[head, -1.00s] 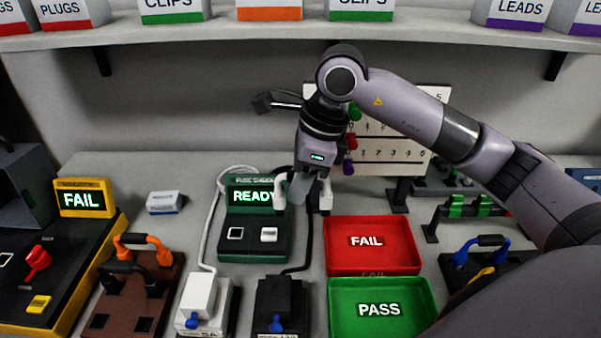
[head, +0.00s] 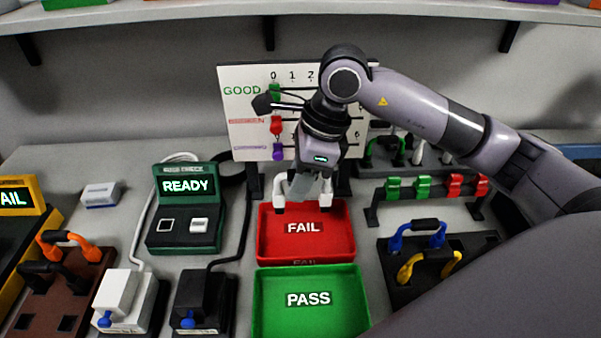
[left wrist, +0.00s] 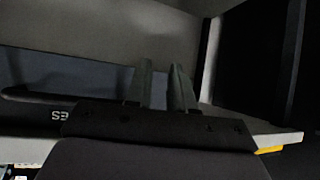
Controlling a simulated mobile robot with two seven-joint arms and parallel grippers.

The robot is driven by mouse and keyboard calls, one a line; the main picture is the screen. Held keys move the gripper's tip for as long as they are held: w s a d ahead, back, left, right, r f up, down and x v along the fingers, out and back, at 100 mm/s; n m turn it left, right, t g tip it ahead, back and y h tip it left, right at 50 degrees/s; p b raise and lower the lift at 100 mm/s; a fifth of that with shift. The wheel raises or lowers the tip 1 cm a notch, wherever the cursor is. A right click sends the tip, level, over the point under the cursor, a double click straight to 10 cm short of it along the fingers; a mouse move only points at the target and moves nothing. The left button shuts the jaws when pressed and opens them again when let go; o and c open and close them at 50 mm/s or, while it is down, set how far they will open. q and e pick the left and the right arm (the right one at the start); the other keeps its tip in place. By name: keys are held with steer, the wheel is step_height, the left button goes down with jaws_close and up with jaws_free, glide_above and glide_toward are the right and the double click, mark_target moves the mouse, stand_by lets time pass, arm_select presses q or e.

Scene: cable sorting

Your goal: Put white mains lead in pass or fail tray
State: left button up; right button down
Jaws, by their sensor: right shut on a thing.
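A white block with a blue knob (head: 119,293) stands at the lower left; its white lead (head: 147,225) runs back behind the fuse checker. I take this to be the white mains lead. The red FAIL tray (head: 345,247) and the green PASS tray (head: 361,315) lie one behind the other in the middle and look empty. My right gripper (head: 303,203) hangs over the back edge of the FAIL tray. My left gripper (left wrist: 163,82) shows only in the left wrist view, fingers apart and empty.
A green fuse checker (head: 165,240) reading READY stands left of the trays. A black block (head: 197,290) with a black lead is beside the white one. A scoring board (head: 240,100) stands behind my right gripper. Racks (head: 420,190) and a black holder (head: 470,245) are at right.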

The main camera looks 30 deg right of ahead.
steer(key=shift+s+d+f, duration=0.1)
steer(key=shift+d, duration=0.1)
step_height(320, 180, down, 6)
steer(key=b, duration=0.4)
steer(key=shift+r, duration=0.25)
steer(key=shift+b, duration=0.35)
stand_by(1.3)
steer(key=shift+f+b, duration=0.9)
steer(key=shift+b, duration=0.45)
stand_by(0.9)
steer(key=shift+c, duration=1.6)
jaws_free()
